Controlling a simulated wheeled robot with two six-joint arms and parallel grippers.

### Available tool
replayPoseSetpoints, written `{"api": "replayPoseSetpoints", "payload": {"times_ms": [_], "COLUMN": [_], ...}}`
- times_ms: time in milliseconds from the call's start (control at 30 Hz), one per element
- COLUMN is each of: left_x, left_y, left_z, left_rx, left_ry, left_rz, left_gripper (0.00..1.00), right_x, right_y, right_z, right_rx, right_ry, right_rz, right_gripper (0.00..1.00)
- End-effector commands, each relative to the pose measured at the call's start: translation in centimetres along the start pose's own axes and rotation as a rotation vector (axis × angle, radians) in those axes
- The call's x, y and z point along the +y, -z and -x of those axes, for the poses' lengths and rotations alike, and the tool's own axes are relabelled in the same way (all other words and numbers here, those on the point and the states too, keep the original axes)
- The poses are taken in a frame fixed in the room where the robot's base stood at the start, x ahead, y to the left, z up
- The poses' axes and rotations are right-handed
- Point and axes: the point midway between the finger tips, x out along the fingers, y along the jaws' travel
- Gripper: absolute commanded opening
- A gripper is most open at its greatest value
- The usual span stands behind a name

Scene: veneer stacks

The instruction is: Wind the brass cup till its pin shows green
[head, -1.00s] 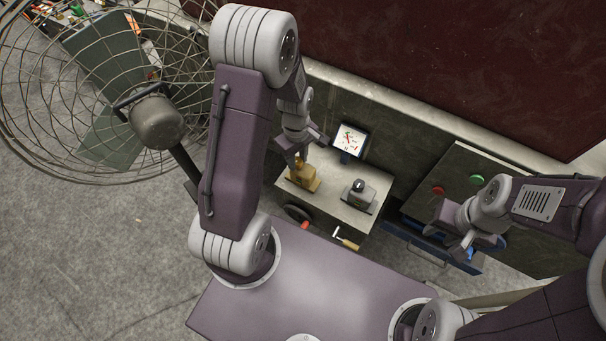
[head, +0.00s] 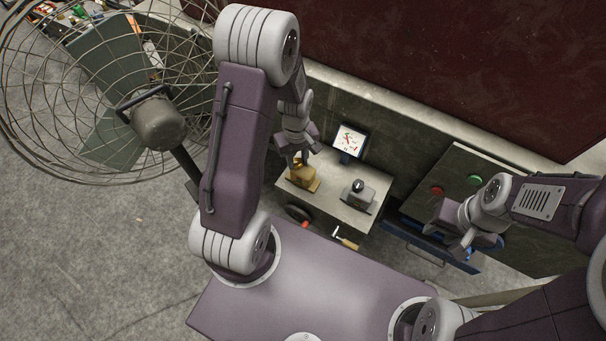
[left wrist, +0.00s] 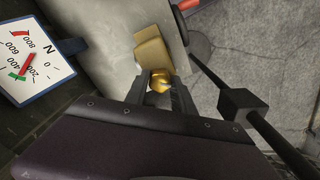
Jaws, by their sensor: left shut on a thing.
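The brass cup (left wrist: 160,81) is a small round golden piece in the left wrist view, sitting at the edge of a tan brass-coloured block (left wrist: 153,50). In the head view the block (head: 304,180) stands on a grey-topped cabinet, and my gripper mostly covers the cup. My left gripper (head: 297,162) comes down from above. Its two fingers (left wrist: 160,88) are shut on the cup, one on each side. I cannot make out the pin or its colour. My right gripper (head: 457,240) hangs off to the right, away from the cup; its finger opening is unclear.
A gauge screen (head: 350,141) marked N, with a red needle and a green mark, stands behind the block. A dark-knobbed metal device (head: 358,194) sits right of it on the cabinet top (head: 335,190). A large caged fan (head: 110,90) stands left. Red (head: 437,190) and green (head: 475,180) buttons are right.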

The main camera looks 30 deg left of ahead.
Motion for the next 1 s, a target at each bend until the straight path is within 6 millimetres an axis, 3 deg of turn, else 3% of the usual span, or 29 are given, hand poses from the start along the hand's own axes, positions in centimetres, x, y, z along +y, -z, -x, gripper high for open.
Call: {"api": "replayPoseSetpoints", "payload": {"times_ms": [267,500,1000], "left_x": [0.13,0.13,0.12], "left_y": [0.16,0.16,0.15], "left_z": [0.14,0.18,0.21], "left_rx": [0.005,0.005,0.005], "left_ry": [-0.004,-0.004,-0.003], "left_rz": [-0.008,-0.137,-0.24], "left_gripper": [0.01,0.01,0.01], "right_x": [0.0,-0.01,-0.02], "right_y": [0.01,0.05,0.08], "right_z": [0.07,0.48,0.79], "right_rx": [0.0,0.0,0.0], "right_ry": [0.0,0.0,0.0], "right_rz": [0.0,0.0,0.0], "right_gripper": [0.36,0.36,0.36]}}
